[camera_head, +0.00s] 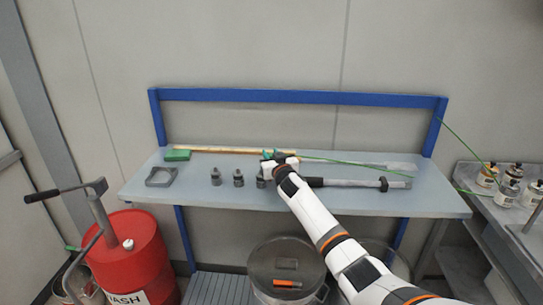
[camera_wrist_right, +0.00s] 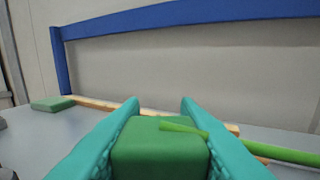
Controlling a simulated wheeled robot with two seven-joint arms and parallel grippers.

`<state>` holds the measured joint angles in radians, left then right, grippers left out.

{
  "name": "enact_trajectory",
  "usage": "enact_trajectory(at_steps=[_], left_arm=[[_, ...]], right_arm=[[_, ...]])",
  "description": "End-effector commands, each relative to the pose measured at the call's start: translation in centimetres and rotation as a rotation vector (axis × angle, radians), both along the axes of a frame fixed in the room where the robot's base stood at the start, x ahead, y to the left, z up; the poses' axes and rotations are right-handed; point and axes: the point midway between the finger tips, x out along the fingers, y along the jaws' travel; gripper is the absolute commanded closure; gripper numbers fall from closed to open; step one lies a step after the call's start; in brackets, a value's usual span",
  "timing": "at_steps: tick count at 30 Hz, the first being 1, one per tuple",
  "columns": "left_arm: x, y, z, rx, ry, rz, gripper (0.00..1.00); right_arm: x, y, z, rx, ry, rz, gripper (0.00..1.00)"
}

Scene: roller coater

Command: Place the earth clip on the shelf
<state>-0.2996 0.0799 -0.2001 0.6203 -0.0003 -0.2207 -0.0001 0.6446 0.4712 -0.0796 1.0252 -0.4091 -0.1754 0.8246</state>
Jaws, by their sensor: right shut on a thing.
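My right gripper (camera_head: 272,156) is over the middle of the grey shelf (camera_head: 330,200), toward its back. In the right wrist view, its teal fingers (camera_wrist_right: 160,108) are shut on a green block-shaped earth clip (camera_wrist_right: 158,152). A green cable (camera_wrist_right: 280,153) runs from the clip to the right; it also shows in the head view (camera_head: 345,162). In the head view my gripper mostly hides the clip. I cannot tell whether the clip touches the shelf. My left gripper is not in view.
A green block (camera_head: 177,155), a grey frame (camera_head: 160,177), several dark fittings (camera_head: 238,178), a wooden stick (camera_head: 225,150) and a long bar tool (camera_head: 350,183) lie on the shelf. A blue rail (camera_head: 300,96) stands behind. A red drum (camera_head: 130,255) is at left.

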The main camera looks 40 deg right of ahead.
Motion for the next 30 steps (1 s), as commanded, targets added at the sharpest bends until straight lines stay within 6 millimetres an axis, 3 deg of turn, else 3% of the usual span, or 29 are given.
enact_trajectory(at_steps=[5,6,9,20,26,30], left_arm=[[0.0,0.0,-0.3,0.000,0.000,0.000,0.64],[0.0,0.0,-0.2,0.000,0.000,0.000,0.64],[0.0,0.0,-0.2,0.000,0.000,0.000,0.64],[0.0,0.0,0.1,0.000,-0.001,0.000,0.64],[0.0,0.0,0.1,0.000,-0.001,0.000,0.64],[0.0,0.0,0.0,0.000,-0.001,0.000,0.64]], right_arm=[[0.0,0.0,-0.3,0.000,0.000,0.000,0.95],[0.0,0.0,-0.2,0.000,0.000,0.000,0.66],[0.0,0.0,-0.2,0.000,0.000,0.000,0.50],[-0.1,0.0,0.2,-0.001,0.000,0.000,0.50],[-2.0,0.6,-0.1,-0.002,0.001,-0.001,0.50],[-4.3,1.4,-0.2,-0.002,0.002,0.001,0.50]])
